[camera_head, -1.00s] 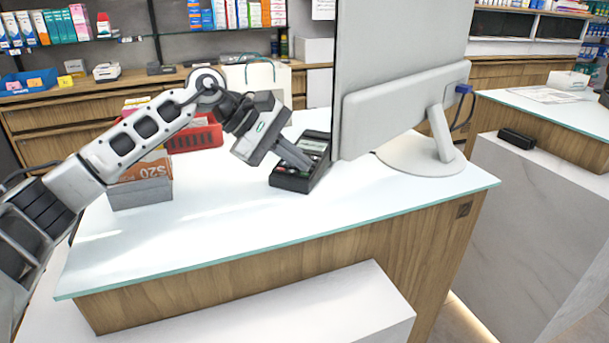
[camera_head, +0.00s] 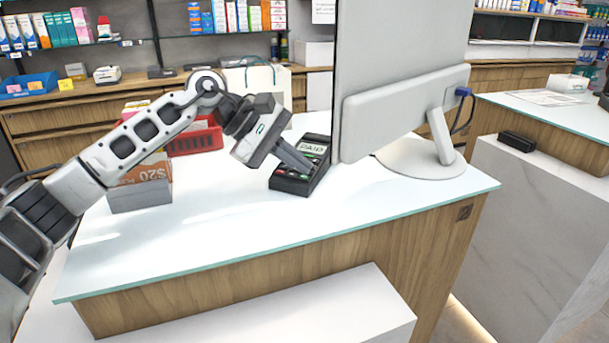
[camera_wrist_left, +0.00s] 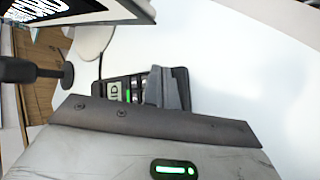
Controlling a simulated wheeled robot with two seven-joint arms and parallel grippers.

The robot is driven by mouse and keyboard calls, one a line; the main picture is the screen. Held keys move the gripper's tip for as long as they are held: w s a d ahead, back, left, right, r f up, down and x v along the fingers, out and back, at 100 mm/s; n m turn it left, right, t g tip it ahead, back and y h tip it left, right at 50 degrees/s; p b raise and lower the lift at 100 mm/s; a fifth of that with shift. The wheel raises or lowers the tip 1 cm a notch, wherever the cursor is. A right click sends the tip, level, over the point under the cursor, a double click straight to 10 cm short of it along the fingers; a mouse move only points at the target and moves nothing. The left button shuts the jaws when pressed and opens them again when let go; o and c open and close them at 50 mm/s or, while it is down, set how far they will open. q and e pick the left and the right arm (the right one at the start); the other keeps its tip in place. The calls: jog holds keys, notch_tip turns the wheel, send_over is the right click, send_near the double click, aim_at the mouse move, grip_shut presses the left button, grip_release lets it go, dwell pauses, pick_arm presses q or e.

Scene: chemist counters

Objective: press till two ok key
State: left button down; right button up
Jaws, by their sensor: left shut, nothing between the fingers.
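A black card terminal (camera_head: 290,184) lies on the white counter top beside the monitor. Its screen shows the word PAID in the head view. My left gripper (camera_head: 308,168) is shut and empty, with its fingertips over the terminal, at or just above the keys; contact cannot be made out. In the left wrist view the shut fingers (camera_wrist_left: 166,88) cover much of the terminal's keypad, and part of its screen (camera_wrist_left: 113,92) shows. The OK key cannot be told apart from the other keys. My right gripper is not in view.
A large monitor (camera_head: 400,75) stands close to the right of the terminal. A red basket (camera_head: 195,138), a paper bag (camera_head: 262,80) and a grey box with a $20 print (camera_head: 140,195) are on the left. The counter's front (camera_head: 240,228) is clear.

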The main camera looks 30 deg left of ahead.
pick_arm(q)
jog(key=shift+s+r, duration=0.1)
jog(key=shift+r, duration=0.35)
jog(key=shift+r, duration=0.1)
jog(key=shift+s+r+p, duration=0.2)
jog(key=shift+r+p, duration=0.55)
jog(key=shift+r, duration=0.45)
jog(key=shift+s+r+p, duration=0.15)
jog(key=shift+r+p, duration=0.6)
jog(key=shift+r, duration=0.4)
